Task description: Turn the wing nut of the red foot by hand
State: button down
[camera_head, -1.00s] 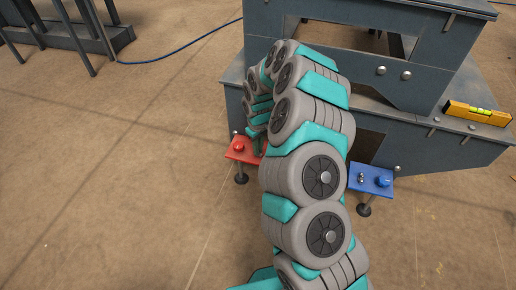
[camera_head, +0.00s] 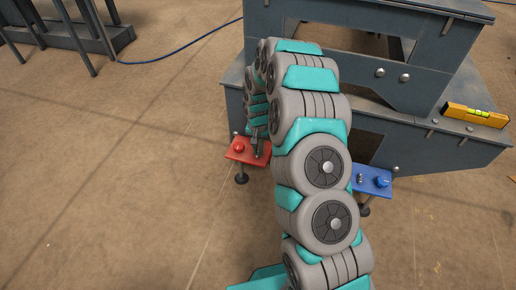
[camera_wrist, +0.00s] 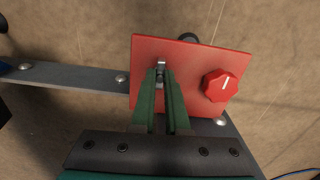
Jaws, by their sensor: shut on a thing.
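The red foot's plate (camera_head: 238,152) sticks out at the left front of the grey machine frame. It also shows in the wrist view (camera_wrist: 200,62), with a red knob (camera_wrist: 221,85) on its right side. My gripper (camera_wrist: 161,80) points at the left part of the plate, its green fingers close together around a small metal wing nut (camera_wrist: 161,66). Only the nut's top shows; the rest is hidden between the fingers. In the head view my gripper (camera_head: 259,150) is over the plate's right side.
A blue foot (camera_head: 372,180) with a blue knob sits on the right of the frame (camera_head: 430,145). A yellow spirit level (camera_head: 477,114) lies on the frame's right ledge. The floor to the left is open, with a blue cable at the back.

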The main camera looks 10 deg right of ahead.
jog(key=c, duration=0.9)
grip_release()
jog(key=shift+r+p, duration=0.5)
jog(key=shift+r, duration=2.5)
notch_tip(320, 180, up, 7)
jog(key=s+a+r+n+p, duration=0.1)
jog(key=s+r+n+p, duration=0.15)
jog(key=s+r, duration=1.45)
jog(key=s+r+n, duration=0.1)
jog(key=s, duration=0.7)
jog(key=s+r+n+g+p, duration=0.1)
jog(key=s+r, duration=0.1)
jog(key=s, duration=0.7)
jog(key=s+d+r+n+p, duration=0.1)
jog(key=s, duration=0.7)
jog(key=shift+s+r+g, duration=0.25)
jog(key=shift+r+g, duration=0.05)
jog(key=shift+g, duration=0.1)
